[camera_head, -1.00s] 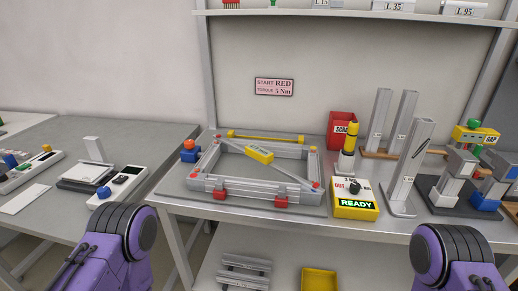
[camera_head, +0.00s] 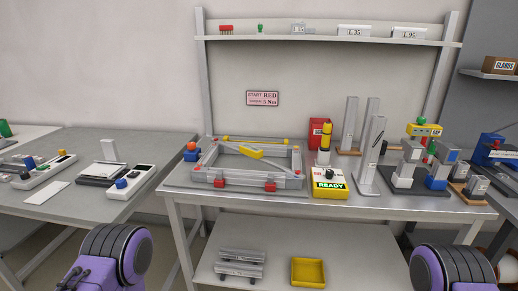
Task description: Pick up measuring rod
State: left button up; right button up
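A thin grey rod with a yellow block at its middle (camera_head: 251,152) lies diagonally across the rectangular grey metal frame (camera_head: 210,177). It looks like the measuring rod, with a small red mark at its right end. A second, yellow bar (camera_head: 255,140) lies along the frame's back side. The frame rests on the workbench (camera_head: 340,202) with red clamps (camera_head: 270,187) at its front. Only purple and black links of my two arms show at the bottom left and bottom right. Neither gripper is in view.
A yellow box reading READY (camera_head: 329,190), a red SCRAP bin (camera_head: 319,131) and upright metal posts (camera_head: 370,155) stand right of the frame. A left table (camera_head: 75,205) holds a scale and devices. The lower shelf has a yellow tray (camera_head: 308,272). A shelf (camera_head: 330,41) runs above.

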aim_at(257, 154)
jog(key=z, duration=0.05)
jog(key=i, duration=1.4)
jog(key=u, duration=0.45)
